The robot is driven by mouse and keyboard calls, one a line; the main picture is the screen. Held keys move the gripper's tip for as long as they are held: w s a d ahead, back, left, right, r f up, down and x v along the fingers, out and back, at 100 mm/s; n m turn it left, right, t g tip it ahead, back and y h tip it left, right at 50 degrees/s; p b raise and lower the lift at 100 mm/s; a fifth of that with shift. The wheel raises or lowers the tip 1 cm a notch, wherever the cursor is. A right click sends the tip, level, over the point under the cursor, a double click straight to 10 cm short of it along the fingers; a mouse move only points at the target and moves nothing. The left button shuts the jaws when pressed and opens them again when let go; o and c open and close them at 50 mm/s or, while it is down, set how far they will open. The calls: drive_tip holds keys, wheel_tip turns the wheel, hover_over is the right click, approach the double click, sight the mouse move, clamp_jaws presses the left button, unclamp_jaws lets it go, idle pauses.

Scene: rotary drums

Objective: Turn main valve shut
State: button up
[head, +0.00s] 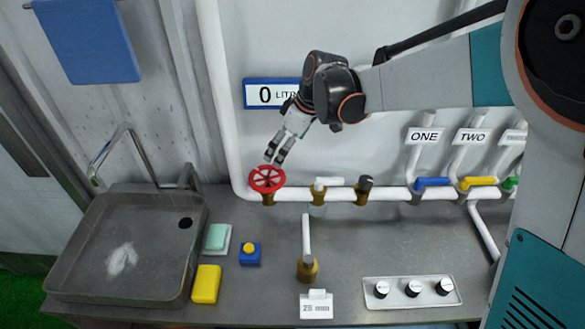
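The likely main valve is a red round handwheel (267,179) on a brass body, on the white pipe (340,193) along the back of the counter. My gripper (276,160) points down at it from above, with its fingertips close to the wheel's upper edge. A narrow gap shows between the two fingers, and nothing is seen held. Whether the fingertips touch the wheel is not clear. The valve's open or shut position cannot be told from this view.
A white lever valve (327,182), a dark-knobbed fitting (365,184) and a blue lever (433,182) sit along the pipe. A brass tap (308,268) stands in front. The sink (125,245) is left, with a yellow sponge (206,284) beside it. A sign reading 0 (265,95) hangs behind my gripper.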

sight(269, 177)
drive_tip(key=b+x, duration=0.1)
drive_tip(key=x, duration=1.2)
drive_tip(key=shift+a+f, duration=0.15)
drive_tip(key=shift+f, duration=0.2)
drive_tip(key=shift+c, duration=0.2)
drive_tip(key=shift+b, duration=0.3)
drive_tip(key=c, duration=0.8)
